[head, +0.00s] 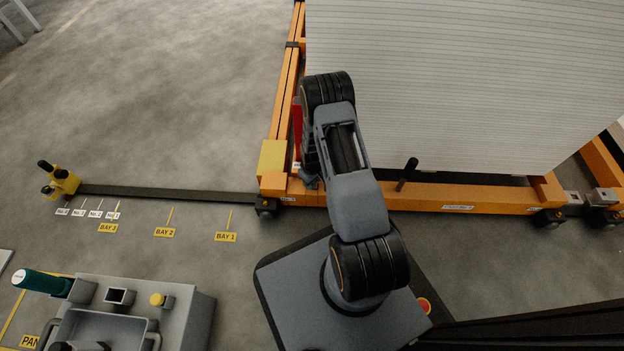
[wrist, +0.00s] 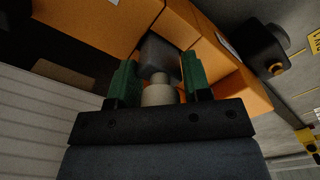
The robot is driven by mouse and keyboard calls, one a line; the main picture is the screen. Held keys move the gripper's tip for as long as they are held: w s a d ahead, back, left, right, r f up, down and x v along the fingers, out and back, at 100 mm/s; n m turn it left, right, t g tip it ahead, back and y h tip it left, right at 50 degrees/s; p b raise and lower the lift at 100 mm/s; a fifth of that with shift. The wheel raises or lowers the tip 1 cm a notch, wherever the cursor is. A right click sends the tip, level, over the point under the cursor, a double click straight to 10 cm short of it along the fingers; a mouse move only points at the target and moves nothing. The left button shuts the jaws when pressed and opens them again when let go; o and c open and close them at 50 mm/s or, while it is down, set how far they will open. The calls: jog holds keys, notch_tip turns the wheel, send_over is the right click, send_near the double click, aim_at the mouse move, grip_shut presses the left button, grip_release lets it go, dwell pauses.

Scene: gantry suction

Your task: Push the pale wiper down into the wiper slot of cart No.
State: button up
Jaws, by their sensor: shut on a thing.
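My gripper (wrist: 160,78) shows in the wrist view with its two green fingers on either side of the wiper, a pale round stem (wrist: 158,95) with a dark grey block (wrist: 158,58) beyond it. The gripper is shut on it. The block is close to the orange frame of the cart (head: 430,196); I cannot tell whether it touches or sits in a slot. The wiper slot is hidden. In the head view my arm covers the gripper and wiper at the cart's left corner.
The cart carries a large white ribbed panel (head: 470,80). A dark floor rail (head: 170,192) runs left to a yellow stop (head: 62,180), past bay labels. A grey caddy (head: 190,310) with a green-handled tool (head: 42,282) stands at the lower left. Open floor lies left of the cart.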

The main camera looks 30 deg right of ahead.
jog(key=shift+f, duration=1.05)
jog(key=o, duration=1.2)
jog(key=shift+o, duration=0.2)
jog(key=shift+r, duration=0.1)
notch_tip(320, 180, up, 14)
jog(key=p, duration=0.6)
